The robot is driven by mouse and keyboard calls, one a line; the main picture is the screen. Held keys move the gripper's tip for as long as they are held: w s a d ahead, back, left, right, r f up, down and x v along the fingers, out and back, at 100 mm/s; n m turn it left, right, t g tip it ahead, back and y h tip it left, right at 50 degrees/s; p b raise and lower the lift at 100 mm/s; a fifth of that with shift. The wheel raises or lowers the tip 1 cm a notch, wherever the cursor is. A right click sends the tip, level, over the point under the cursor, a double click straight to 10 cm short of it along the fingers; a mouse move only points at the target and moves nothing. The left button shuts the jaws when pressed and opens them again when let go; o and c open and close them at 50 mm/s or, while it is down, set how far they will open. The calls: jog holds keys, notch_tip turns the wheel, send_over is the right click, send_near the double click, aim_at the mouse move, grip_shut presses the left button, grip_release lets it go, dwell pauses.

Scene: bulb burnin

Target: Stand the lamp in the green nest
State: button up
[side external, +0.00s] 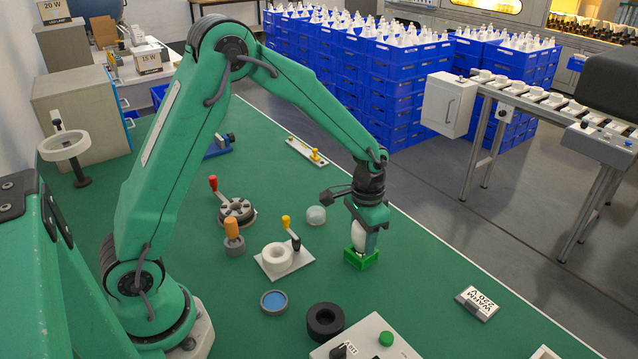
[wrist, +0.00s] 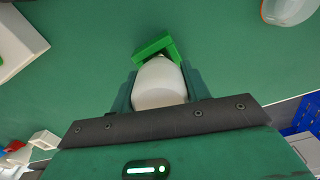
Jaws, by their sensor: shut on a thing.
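The lamp (side external: 358,236) is a white bulb. My gripper (side external: 366,228) is shut on it and holds it right above the green nest (side external: 361,260), a small bright green square holder on the green table. In the wrist view the lamp (wrist: 160,84) sits between the two fingers of my gripper (wrist: 160,88), and a corner of the nest (wrist: 153,47) shows just beyond it. The lamp looks about upright, with its lower end at or inside the nest. The nest wall hides that end, so I cannot tell whether it touches the bottom.
A white fixture with a ring and yellow-tipped lever (side external: 279,258) stands left of the nest, with a pale dome (side external: 316,215) behind it. A black ring (side external: 325,322) and a blue dish (side external: 273,301) lie in front. A "WARM 220 V" plate (side external: 477,303) lies right. Table around the nest is clear.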

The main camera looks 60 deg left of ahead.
jog(key=shift+f, duration=0.15)
jog(key=o, duration=1)
jog(key=shift+r, duration=3.9)
